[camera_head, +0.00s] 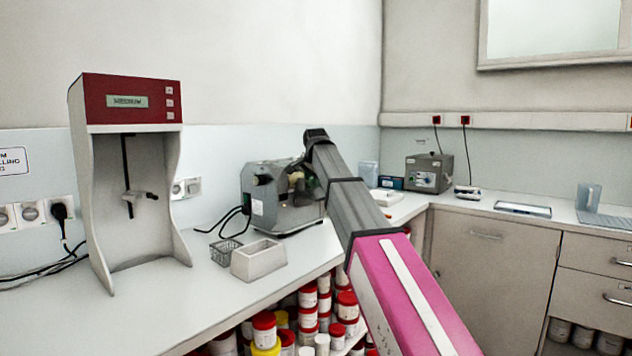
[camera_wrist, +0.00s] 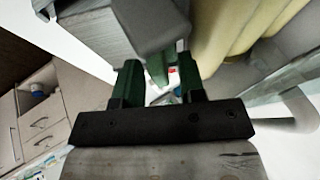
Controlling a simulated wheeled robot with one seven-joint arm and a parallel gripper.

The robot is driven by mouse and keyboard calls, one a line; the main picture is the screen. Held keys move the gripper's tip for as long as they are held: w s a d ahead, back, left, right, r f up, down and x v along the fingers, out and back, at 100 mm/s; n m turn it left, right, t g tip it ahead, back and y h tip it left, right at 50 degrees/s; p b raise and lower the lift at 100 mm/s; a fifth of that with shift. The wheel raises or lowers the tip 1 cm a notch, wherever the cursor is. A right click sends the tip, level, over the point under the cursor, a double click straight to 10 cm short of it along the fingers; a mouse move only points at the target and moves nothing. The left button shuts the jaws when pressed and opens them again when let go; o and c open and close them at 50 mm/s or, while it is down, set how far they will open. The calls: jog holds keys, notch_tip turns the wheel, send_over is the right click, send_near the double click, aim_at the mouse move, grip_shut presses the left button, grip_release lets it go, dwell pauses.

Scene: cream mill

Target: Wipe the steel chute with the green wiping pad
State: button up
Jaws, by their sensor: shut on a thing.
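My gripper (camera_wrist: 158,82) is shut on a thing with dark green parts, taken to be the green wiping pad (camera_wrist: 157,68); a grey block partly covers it. The green of the fingers and of the pad is hard to tell apart. In the head view my arm reaches to the grey mill (camera_head: 268,200), and my gripper is mostly hidden behind it, close to the mill's front. Pale yellow rounded surfaces (camera_wrist: 232,35) lie just beyond the fingers in the wrist view. I cannot pick out the steel chute clearly, nor tell whether the pad touches it.
A red-topped dispenser (camera_head: 130,100) stands at the left. Several red-lidded jars (camera_head: 264,330) fill the shelf below. A grey device (camera_head: 428,173) stands on the back counter.

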jog(key=shift+s+d+f, duration=0.45)
jog(key=shift+s+d, duration=0.2)
jog(key=shift+d, duration=0.15)
jog(key=shift+s+d+f, duration=0.45)
jog(key=shift+s+d, duration=0.2)
jog(key=shift+d, duration=0.15)
notch_tip(320, 180, up, 8)
jog(key=shift+s+d, duration=0.35)
jog(key=shift+d, duration=0.1)
